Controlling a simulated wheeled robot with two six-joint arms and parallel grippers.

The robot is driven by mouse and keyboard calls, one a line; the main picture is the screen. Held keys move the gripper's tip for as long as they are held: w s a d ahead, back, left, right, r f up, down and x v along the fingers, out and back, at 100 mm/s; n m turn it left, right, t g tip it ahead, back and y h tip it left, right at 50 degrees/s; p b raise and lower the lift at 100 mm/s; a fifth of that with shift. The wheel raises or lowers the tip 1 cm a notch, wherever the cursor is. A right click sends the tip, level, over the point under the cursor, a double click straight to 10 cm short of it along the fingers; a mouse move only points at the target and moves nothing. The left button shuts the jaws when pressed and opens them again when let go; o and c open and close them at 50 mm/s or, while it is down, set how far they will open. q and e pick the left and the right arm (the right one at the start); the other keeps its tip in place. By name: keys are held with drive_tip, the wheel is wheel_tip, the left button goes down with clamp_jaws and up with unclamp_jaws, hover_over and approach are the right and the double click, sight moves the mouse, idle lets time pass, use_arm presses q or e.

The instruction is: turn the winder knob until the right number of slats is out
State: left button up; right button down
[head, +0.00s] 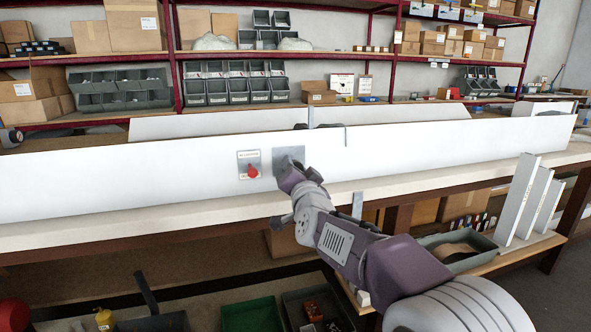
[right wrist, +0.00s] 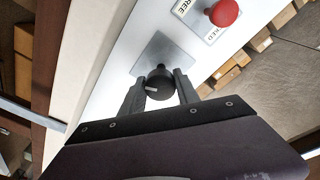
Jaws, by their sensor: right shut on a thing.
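The winder knob (right wrist: 160,83) is a black round knob with a light mark, on a square grey plate (right wrist: 176,58). In the right wrist view my right gripper (right wrist: 160,90) has one finger on each side of it and is shut on it. In the head view the gripper (head: 287,178) reaches up to the plate (head: 291,154) and hides the knob. The plate is on the long white panel (head: 120,180). A red knob (head: 252,171) on a labelled plate is just left of it; it also shows in the right wrist view (right wrist: 223,13). I cannot make out any slat coming out. My left gripper is not in view.
The panel stands on a pale workbench (head: 130,222), with another white panel (head: 400,113) behind it. White profiles (head: 517,198) stand upright at the right, beside a grey-green bin (head: 430,241). Shelves with boxes and bins fill the back.

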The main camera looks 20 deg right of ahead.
drive_tip(key=m, duration=0.5)
drive_tip(key=shift+f+g, duration=0.2)
drive_tip(key=shift+g, duration=0.2)
drive_tip(key=shift+m, duration=2.2)
drive_tip(key=shift+g, duration=0.3)
drive_tip(key=c, duration=0.9)
unclamp_jaws()
drive_tip(key=shift+r, duration=0.1)
